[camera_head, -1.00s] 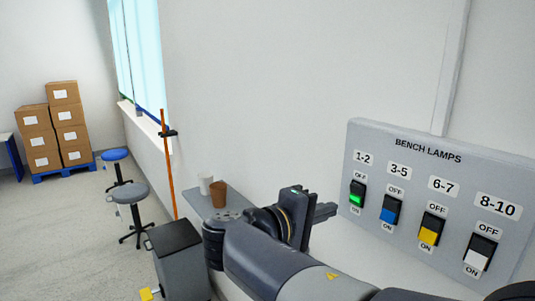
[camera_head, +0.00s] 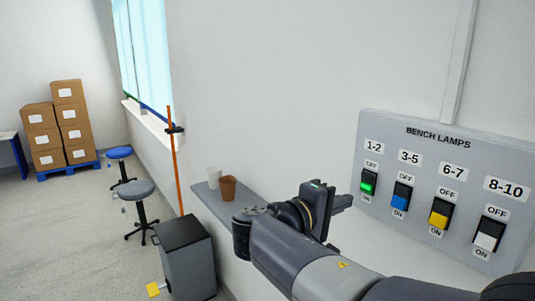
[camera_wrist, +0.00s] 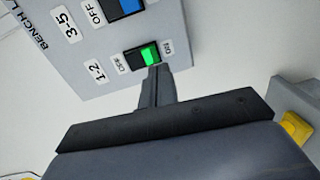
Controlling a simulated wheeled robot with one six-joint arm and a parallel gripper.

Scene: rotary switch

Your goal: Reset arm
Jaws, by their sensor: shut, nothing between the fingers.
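My gripper (camera_head: 343,202) is shut and empty, its fingers pointing right toward the wall panel in the head view. In the wrist view my gripper (camera_wrist: 156,72) has its closed fingertips just below the green 1-2 switch in the picture; whether they touch it I cannot tell. The grey BENCH LAMPS panel (camera_head: 420,143) carries a row of rocker switches. The 1-2 switch (camera_head: 368,182) shows lit green; it also shows in the wrist view (camera_wrist: 149,55). To its right are the blue 3-5 switch (camera_head: 401,197), yellow 6-7 switch (camera_head: 439,214) and white 8-10 switch (camera_head: 487,234).
A wall shelf (camera_head: 212,198) holds a white cup (camera_head: 214,176) and a brown cup (camera_head: 228,188) beyond my arm. A grey bin (camera_head: 186,255), stools (camera_head: 138,190) and stacked boxes (camera_head: 60,128) stand on the left. Open floor lies at far left.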

